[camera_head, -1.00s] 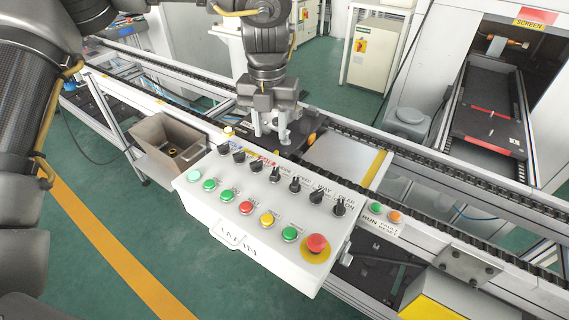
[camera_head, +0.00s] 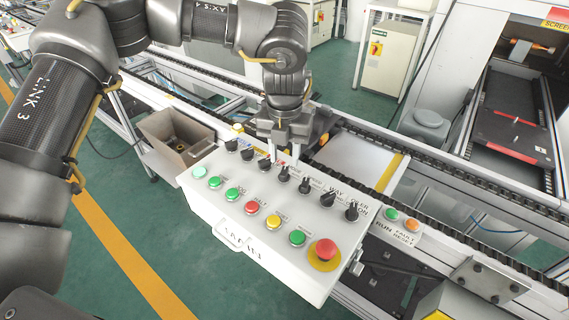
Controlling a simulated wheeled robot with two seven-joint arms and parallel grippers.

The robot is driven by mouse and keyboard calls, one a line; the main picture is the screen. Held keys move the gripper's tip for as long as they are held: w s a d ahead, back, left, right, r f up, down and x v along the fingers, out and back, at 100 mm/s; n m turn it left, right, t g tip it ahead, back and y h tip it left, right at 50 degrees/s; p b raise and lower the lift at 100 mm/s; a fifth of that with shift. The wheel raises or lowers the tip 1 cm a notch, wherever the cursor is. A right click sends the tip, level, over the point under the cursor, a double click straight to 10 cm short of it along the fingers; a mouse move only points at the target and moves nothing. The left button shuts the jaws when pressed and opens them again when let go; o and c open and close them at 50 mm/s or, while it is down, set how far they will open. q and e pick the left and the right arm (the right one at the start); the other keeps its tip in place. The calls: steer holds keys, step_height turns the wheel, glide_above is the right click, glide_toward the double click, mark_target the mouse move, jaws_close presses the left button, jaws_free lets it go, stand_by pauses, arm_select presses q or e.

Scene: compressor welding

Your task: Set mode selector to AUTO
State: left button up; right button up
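A white control box (camera_head: 225,212) carries a back row of several black selector knobs and a front row of coloured buttons. The printed labels are too small to tell surely which knob is the mode selector. My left gripper (camera_head: 287,155) points down at the back edge of the box, by the middle knobs. Its two fingers look apart, with nothing seen between them. A middle black knob (camera_head: 284,174) shows just below and in front of the fingertips. I cannot tell whether they touch it. My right gripper is not in view.
A red emergency button (camera_head: 325,249) on a yellow ring stands at the box's right front corner. Green and orange buttons (camera_head: 411,226) sit on a small panel to the right. A conveyor rail (camera_head: 450,175) runs behind the box. An open metal bin (camera_head: 177,135) is at the left.

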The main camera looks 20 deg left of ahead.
mark_target(284, 171)
arm_select(q)
steer(key=shift+s+f, duration=0.1)
steer(key=shift+f, duration=1.9)
steer(key=shift+c, duration=0.3)
jaws_close()
